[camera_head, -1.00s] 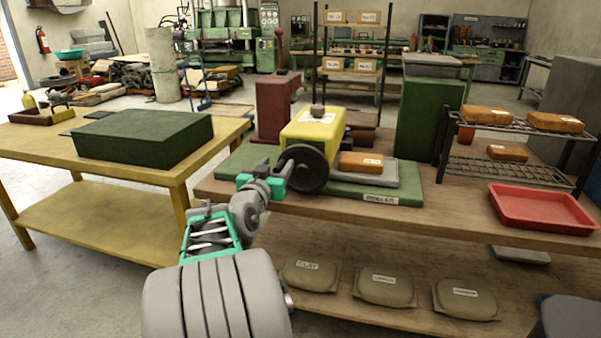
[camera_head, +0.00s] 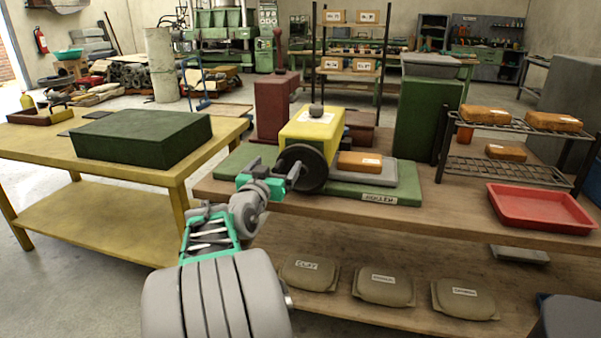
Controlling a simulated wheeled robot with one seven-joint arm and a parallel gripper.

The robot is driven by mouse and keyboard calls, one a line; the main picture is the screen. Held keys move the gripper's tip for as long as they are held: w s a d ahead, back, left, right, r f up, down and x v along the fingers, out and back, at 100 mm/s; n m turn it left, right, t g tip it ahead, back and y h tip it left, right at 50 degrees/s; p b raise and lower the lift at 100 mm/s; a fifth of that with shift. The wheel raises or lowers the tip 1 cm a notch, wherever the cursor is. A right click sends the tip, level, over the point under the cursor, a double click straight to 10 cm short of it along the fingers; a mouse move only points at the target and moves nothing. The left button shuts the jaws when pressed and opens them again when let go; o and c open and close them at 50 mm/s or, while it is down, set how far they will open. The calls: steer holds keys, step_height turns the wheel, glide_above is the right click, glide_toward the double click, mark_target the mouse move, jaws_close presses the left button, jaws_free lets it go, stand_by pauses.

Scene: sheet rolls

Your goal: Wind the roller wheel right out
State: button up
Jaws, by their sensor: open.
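The roller wheel (camera_head: 303,168) is a dark round disc on the near side of the yellow roller machine (camera_head: 313,127). The machine stands on a green base (camera_head: 390,199) with a label, on the wooden bench. My gripper (camera_head: 285,172) is at the left part of the wheel, with green and grey jaw parts in front of its rim. The jaws are open. I cannot tell whether they touch the wheel. My gripper and wrist hide part of the wheel's left side.
An orange block (camera_head: 358,162) lies on a grey plate right of the wheel. A red tray (camera_head: 541,209) and a wire rack (camera_head: 516,171) stand at the bench's right. A dark green block (camera_head: 142,138) lies on the yellow table (camera_head: 48,152) at left. Labelled bags lie on the lower shelf.

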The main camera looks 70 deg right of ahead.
steer(key=s+a+b, duration=0.1)
steer(key=a+b, duration=0.3)
steer(key=a, duration=0.5)
steer(key=shift+s, duration=0.2)
